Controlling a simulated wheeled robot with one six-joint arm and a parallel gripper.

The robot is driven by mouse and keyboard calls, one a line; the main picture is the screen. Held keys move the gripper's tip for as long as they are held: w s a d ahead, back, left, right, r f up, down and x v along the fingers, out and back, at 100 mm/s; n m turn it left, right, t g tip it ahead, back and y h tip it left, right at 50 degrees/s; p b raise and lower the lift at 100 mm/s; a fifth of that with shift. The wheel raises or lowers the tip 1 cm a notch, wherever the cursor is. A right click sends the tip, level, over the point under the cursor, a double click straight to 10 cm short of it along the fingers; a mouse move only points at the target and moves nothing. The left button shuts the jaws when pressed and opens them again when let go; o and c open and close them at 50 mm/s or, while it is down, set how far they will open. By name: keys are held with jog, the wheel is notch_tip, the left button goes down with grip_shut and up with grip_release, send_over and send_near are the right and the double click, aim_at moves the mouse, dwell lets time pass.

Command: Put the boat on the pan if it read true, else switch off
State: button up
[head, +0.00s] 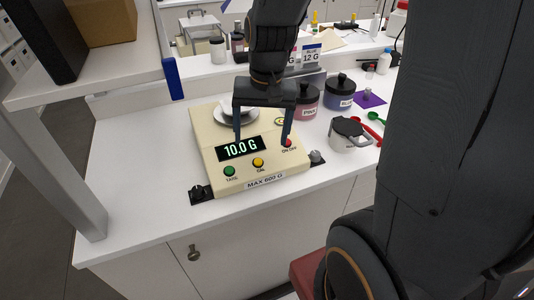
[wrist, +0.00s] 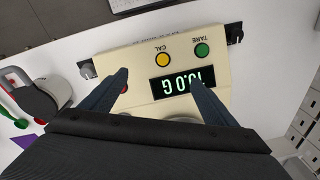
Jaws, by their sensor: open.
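The cream scale (head: 205,150) stands on the white bench, and its display (head: 238,149) reads 10.0 G. It has a green TARE button (head: 230,171), a yellow CAL button (head: 258,162) and a red ON/OFF button (head: 288,142). The pan (head: 236,118) is at the back, partly behind my gripper; something pale seems to be on it, but I cannot tell whether it is the boat. My gripper (head: 262,139) is open and empty above the scale's front panel, one finger near the red button. In the wrist view, the fingers (wrist: 161,80) spread over the panel and the display shows upside down.
Pink (head: 306,101) and blue (head: 340,93) jars stand behind right. A sign reads 12 G. The bench left of the scale is clear.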

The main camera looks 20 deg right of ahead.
jog(key=s+f+n, duration=0.2)
jog(key=s+n, duration=0.2)
jog(key=s, duration=0.2)
jog(key=shift+a+f+t, duration=0.2)
jog(key=shift+a+t, duration=0.1)
jog(key=shift+a, duration=0.15)
jog(key=shift+f+b, duration=1.4)
jog(key=shift+f, duration=0.2)
